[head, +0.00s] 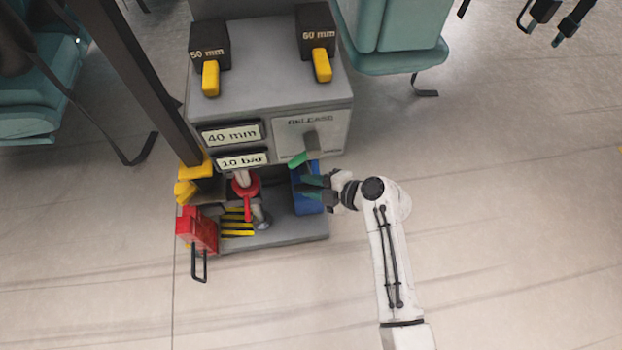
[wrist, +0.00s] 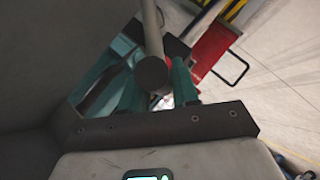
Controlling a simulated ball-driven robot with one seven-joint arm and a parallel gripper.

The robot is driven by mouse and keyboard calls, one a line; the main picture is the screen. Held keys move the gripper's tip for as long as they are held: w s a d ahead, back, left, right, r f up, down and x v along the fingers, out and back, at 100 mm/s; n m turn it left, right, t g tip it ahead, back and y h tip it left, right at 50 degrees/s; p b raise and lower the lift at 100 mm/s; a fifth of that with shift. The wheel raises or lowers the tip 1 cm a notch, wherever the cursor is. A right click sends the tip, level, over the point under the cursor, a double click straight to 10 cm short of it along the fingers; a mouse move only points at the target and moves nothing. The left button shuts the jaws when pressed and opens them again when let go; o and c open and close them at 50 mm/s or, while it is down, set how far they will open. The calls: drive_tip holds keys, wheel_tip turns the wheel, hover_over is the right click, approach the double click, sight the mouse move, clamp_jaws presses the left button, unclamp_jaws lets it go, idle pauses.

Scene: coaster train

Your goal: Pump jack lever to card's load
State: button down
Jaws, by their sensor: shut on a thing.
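My gripper (head: 318,190) is low at the right of the grey jack stand (head: 280,95). Its teal fingers are shut on what looks like the jack lever, mostly hidden in the head view. In the wrist view a thick grey rod (wrist: 152,72) with a round end shows between the fingers. A blue part (head: 303,200) sits behind the fingertips. One display plate (head: 232,135) reads 40 mm and another plate (head: 243,161) reads 10 bar. I cannot pick out a separate load card.
Black blocks marked 50 mm (head: 208,45) and 60 mm (head: 316,35) carry yellow tabs. A red box (head: 203,230) stands left.

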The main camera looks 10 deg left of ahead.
drive_tip(key=s+d+f+b, duration=0.1)
drive_tip(key=s+f+b, duration=0.2)
drive_tip(key=f+b, duration=0.1)
drive_tip(key=shift+f, duration=0.5)
drive_tip(key=shift+s, duration=0.1)
drive_tip(key=c, duration=1)
unclamp_jaws()
drive_tip(key=shift+o, duration=0.3)
drive_tip(key=shift+r, duration=0.1)
drive_tip(key=p+v, duration=0.3)
drive_tip(key=v, duration=0.7)
drive_tip(key=shift+d+r, duration=0.15)
drive_tip(key=shift+d, duration=0.15)
drive_tip(key=shift+s, duration=0.1)
